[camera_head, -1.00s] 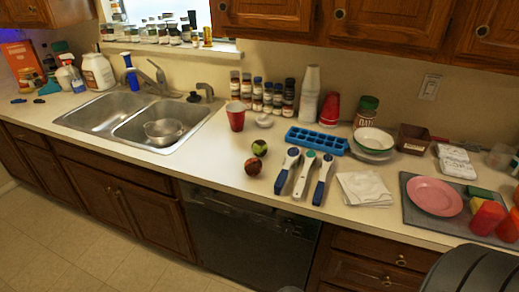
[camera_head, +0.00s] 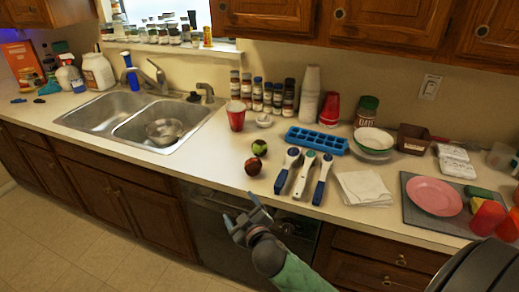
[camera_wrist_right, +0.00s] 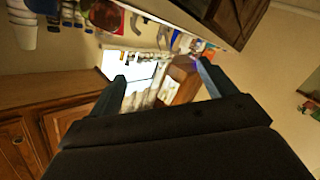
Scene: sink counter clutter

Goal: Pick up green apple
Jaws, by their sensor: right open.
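A green apple (camera_head: 259,147) with a dark reddish patch sits on the white counter, right of the sink. A dark red apple (camera_head: 253,166) lies just in front of it. My right gripper (camera_head: 240,221) is in front of the counter edge, before the dark dishwasher, below and apart from both apples. In the right wrist view its two fingers (camera_wrist_right: 160,85) are spread wide with nothing held between them. I cannot make out the green apple in the right wrist view. My left gripper is not in view.
Several blue-and-white handled utensils (camera_head: 304,175) lie just right of the apples. A red cup (camera_head: 236,116) and a blue ice tray (camera_head: 317,140) stand behind. The double sink (camera_head: 123,119) is at left. Counter left of the apples is clear.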

